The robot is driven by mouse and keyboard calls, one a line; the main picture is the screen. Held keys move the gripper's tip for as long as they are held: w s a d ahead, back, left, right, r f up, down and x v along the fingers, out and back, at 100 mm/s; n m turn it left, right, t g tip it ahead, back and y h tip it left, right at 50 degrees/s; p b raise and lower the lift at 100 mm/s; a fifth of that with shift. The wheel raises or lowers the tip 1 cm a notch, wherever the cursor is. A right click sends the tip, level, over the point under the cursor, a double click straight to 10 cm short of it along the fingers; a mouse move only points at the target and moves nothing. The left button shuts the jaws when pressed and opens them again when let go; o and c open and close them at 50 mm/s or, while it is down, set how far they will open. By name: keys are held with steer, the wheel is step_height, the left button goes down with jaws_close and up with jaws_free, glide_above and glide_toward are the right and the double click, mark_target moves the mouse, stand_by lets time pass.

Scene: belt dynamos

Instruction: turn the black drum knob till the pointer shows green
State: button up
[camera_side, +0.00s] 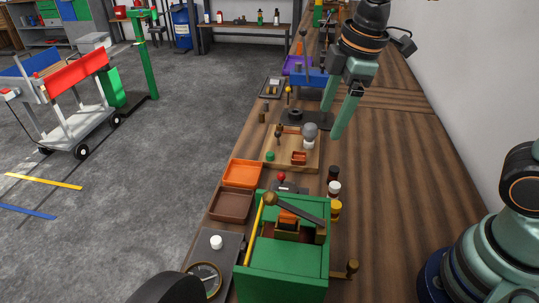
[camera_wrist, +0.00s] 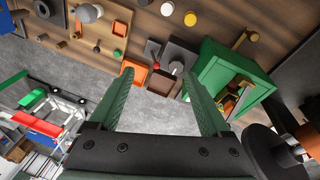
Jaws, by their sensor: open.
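In the side view a large black drum knob (camera_side: 165,289) shows at the bottom edge, partly cut off. Next to it is a round brass-rimmed dial (camera_side: 205,280); its pointer and the colour it shows are too small to tell. In the wrist view a dark round shape (camera_wrist: 268,148) at the lower right may be the drum, but I cannot be sure. My gripper (camera_side: 331,123) hangs over the far part of the bench, well away from the drum. Its two green fingers (camera_wrist: 157,74) are spread, with nothing between them.
A green box (camera_side: 283,266) with a lever and side crank stands beside the dial, close to the drum. A white knob (camera_side: 216,242) sits on a dark plate. Orange (camera_side: 242,173) and brown (camera_side: 231,204) trays lie beyond. The bench's right side is mostly clear.

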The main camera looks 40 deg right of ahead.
mark_target(289, 189)
steer(key=w+a+f+n+g, duration=0.2)
steer(key=a+f+n, duration=0.2)
steer(key=a+n, duration=0.45)
steer(key=shift+n+h, duration=0.3)
steer(key=shift+n, duration=0.15)
steer(key=f, duration=0.8)
steer(key=d+f, duration=0.1)
steer(key=f, duration=0.3)
steer(key=shift+f, duration=0.15)
jaws_close()
